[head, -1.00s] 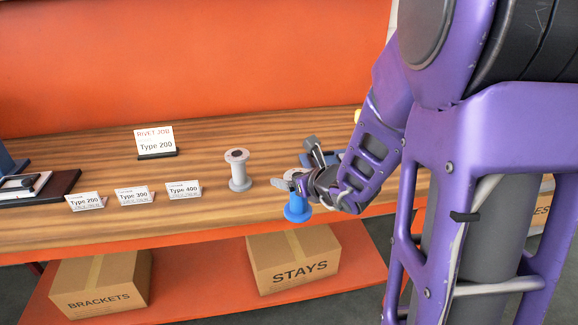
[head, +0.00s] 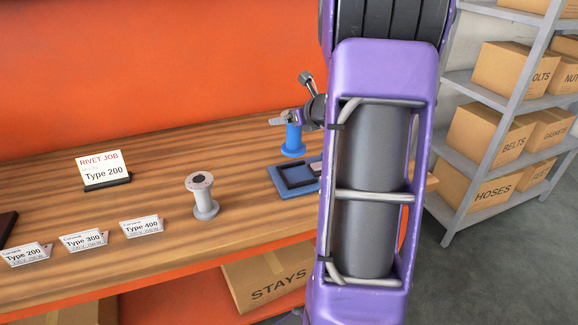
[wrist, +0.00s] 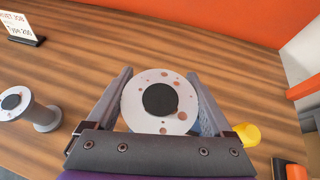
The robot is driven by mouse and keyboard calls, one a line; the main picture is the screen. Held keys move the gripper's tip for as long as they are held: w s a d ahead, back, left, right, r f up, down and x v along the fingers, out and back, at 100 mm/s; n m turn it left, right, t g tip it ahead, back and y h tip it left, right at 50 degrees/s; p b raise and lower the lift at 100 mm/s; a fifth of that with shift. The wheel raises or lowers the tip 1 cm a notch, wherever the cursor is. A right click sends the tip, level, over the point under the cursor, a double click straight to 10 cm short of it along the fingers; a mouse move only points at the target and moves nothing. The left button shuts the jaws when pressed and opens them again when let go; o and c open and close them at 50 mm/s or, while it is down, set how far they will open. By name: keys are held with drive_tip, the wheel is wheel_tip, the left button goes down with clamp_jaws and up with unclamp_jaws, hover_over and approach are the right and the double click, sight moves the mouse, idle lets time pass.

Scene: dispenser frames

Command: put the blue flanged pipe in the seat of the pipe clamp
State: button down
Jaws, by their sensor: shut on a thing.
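The blue flanged pipe (head: 293,138) is upright in my gripper (head: 292,118), which is shut on its upper end. In the wrist view my gripper's fingers (wrist: 160,78) lie on both sides of the pipe's round, pale, brown-spotted end face (wrist: 136,102) with its dark centre. A blue base with a dark frame on it (head: 279,182) lies on the bench just nearer than the pipe; it may be the pipe clamp. My arm hides its right part, and no seat can be made out. I cannot tell if the pipe touches the bench.
A grey flanged pipe (head: 203,196) stands on the wooden bench (head: 150,190), left of the blue base. Sign cards (head: 105,169) stand further left. A yellow thing (wrist: 248,134) shows beside the right finger. Shelves with boxes (head: 482,190) stand right of the bench.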

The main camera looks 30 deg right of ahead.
sight(293, 146)
drive_tip(key=shift+w+d+f, duration=0.1)
drive_tip(key=shift+d+f, duration=0.1)
drive_tip(key=shift+d, duration=0.25)
drive_tip(key=shift+d+f, duration=0.15)
drive_tip(key=shift+d, duration=0.3)
wheel_tip(293, 146, down, 4)
drive_tip(key=shift+f+b, duration=0.15)
drive_tip(key=shift+b, duration=0.7)
drive_tip(key=shift+f+b, duration=0.5)
drive_tip(key=shift+f, duration=1.75)
drive_tip(key=shift+f, duration=0.2)
unclamp_jaws()
